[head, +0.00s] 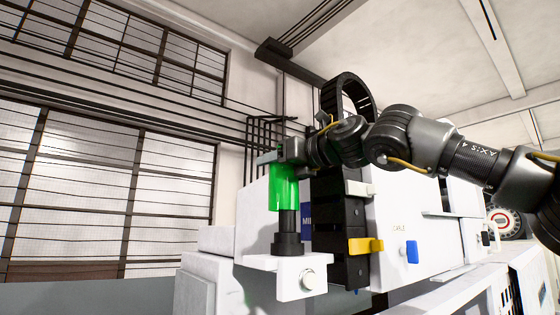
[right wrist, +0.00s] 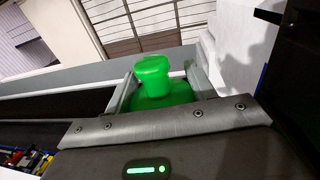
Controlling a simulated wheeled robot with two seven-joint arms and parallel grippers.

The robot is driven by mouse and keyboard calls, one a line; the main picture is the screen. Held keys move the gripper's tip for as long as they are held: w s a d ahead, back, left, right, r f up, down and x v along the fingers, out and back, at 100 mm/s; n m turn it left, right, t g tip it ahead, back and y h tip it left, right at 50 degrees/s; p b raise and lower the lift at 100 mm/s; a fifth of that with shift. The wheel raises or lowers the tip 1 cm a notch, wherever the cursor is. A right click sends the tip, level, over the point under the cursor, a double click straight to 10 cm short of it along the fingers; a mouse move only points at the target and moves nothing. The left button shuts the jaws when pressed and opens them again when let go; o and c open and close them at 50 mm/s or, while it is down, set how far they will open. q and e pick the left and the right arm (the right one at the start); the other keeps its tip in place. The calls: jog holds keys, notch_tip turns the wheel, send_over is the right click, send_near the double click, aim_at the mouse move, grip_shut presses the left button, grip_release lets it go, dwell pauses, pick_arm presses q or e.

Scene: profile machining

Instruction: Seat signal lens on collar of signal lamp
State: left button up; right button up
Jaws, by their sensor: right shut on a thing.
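The green signal lens (head: 284,188) is a translucent cylinder, upright in the head view. My right gripper (head: 276,157) is shut on its upper end. In the right wrist view the lens's green knob and top (right wrist: 153,72) sit between the two fingers of the gripper (right wrist: 160,92). The signal lamp's black post and collar (head: 288,243) stand on a white bracket directly below the lens. The post shows below the lens's lower edge; I cannot tell whether the lens is around the post or in front of it. My left gripper is not in view.
The white bracket (head: 263,262) sticks out from a white machine (head: 395,235). A black column with a yellow latch (head: 362,246) stands just right of the lamp, close to my right arm. A blue handle (head: 412,251) is further right. Left of the lens is open space.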

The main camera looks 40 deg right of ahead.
aim_at(281, 191)
jog(key=shift+s+f+b, duration=0.55)
jog(key=shift+f+b, duration=0.05)
jog(key=shift+f, duration=0.15)
jog(key=shift+s+f+b, duration=0.2)
jog(key=shift+f+b, duration=0.55)
jog(key=shift+f, duration=0.1)
jog(key=shift+w+f, duration=0.2)
jog(key=shift+w, duration=0.1)
jog(key=shift+s+r, duration=0.1)
jog(key=shift+s, duration=0.15)
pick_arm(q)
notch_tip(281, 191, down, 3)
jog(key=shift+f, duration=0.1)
pick_arm(e)
jog(key=shift+w, duration=0.15)
pick_arm(q)
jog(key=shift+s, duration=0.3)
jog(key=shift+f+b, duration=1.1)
jog(key=shift+b, duration=0.05)
pick_arm(e)
jog(key=shift+f, duration=1.55)
